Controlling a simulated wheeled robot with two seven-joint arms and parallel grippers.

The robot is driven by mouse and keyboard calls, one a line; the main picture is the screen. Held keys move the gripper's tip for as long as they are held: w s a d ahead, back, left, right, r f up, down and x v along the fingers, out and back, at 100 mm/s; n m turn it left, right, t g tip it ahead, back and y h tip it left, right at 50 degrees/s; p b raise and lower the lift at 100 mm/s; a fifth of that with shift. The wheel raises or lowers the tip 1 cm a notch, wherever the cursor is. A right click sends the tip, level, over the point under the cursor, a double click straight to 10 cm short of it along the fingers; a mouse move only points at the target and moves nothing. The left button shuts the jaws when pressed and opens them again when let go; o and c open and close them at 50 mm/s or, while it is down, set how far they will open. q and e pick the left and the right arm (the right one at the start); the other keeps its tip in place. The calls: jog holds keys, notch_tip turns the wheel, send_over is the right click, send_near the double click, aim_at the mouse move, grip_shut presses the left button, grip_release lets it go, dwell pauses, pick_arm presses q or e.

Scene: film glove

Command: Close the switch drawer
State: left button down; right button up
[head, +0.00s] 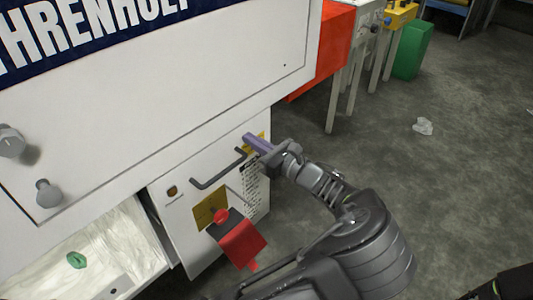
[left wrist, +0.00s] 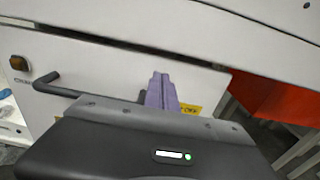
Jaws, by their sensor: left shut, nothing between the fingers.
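The switch drawer has a white front (head: 182,214) below the big white machine body, with a dark bar handle (head: 218,172) near its top. A yellow plate with a red switch (head: 242,242) is on the lower part of the front. How far the drawer stands out is hard to tell. My left gripper (head: 258,143) has its purple fingers shut and empty at the right end of the handle, by a yellow label. In the left wrist view the fingers (left wrist: 161,92) point at the front beside the handle (left wrist: 80,91). Contact cannot be told. My right gripper is out of view.
An open compartment (head: 100,250) with a white lining and a green piece lies left of the drawer front. Grey floor on the right is mostly clear, with a crumpled clear scrap (head: 423,126).

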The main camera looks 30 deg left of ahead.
pick_arm(q)
jog(key=shift+x, duration=0.8)
jog(key=p+x, duration=0.2)
jog(key=x, duration=0.7)
jog(key=shift+r+p, duration=0.25)
jog(key=shift+p, duration=0.1)
jog(key=shift+a, duration=0.2)
jog(key=shift+d, duration=0.1)
